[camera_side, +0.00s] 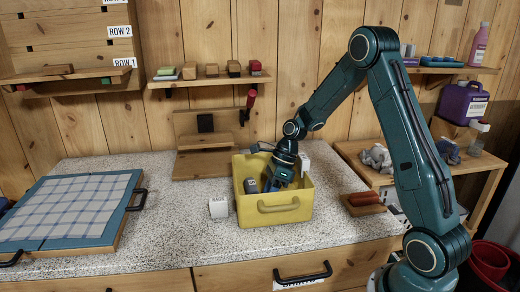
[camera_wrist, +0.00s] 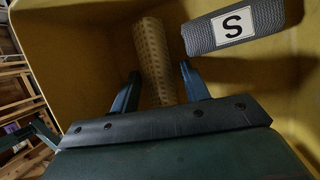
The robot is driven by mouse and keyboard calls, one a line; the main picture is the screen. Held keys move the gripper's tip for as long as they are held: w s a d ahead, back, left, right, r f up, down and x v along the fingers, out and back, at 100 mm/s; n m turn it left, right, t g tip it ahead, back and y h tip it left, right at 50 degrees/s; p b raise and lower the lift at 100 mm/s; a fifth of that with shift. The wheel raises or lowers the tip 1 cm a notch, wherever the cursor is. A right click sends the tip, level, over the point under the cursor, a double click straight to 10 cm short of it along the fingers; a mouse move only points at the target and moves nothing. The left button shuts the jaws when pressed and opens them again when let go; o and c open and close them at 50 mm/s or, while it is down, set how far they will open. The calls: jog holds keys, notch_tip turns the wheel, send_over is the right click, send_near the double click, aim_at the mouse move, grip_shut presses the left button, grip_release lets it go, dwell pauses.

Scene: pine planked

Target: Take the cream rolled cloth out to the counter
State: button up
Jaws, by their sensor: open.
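The cream rolled cloth (camera_wrist: 152,55), with a fine dotted pattern, lies inside the yellow bin (camera_side: 275,209). In the wrist view it runs lengthwise between my two fingers, its near end hidden behind the gripper body. My gripper (camera_wrist: 160,72) is open and reaches down into the bin; in the side view my gripper (camera_side: 272,186) is partly hidden by the bin's front wall. I cannot tell whether the fingers touch the cloth. The cloth is not clearly visible in the side view. The speckled counter (camera_side: 170,225) surrounds the bin.
A grey roll with an "S" label (camera_wrist: 238,25) lies in the bin, close to the right finger. A small white block (camera_side: 219,207) stands left of the bin. A blue-framed checked board (camera_side: 75,208) covers the counter's left.

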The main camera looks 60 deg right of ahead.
jog(key=shift+s+a+f, duration=0.2)
jog(key=shift+a+f, duration=0.1)
jog(key=shift+f, duration=0.05)
jog(key=c, duration=0.8)
jog(key=shift+o, duration=0.2)
jog(key=shift+w+d+r, duration=0.1)
jog(key=shift+r, duration=2.5)
jog(key=shift+w+d+r, duration=0.1)
jog(key=shift+r, duration=2.45)
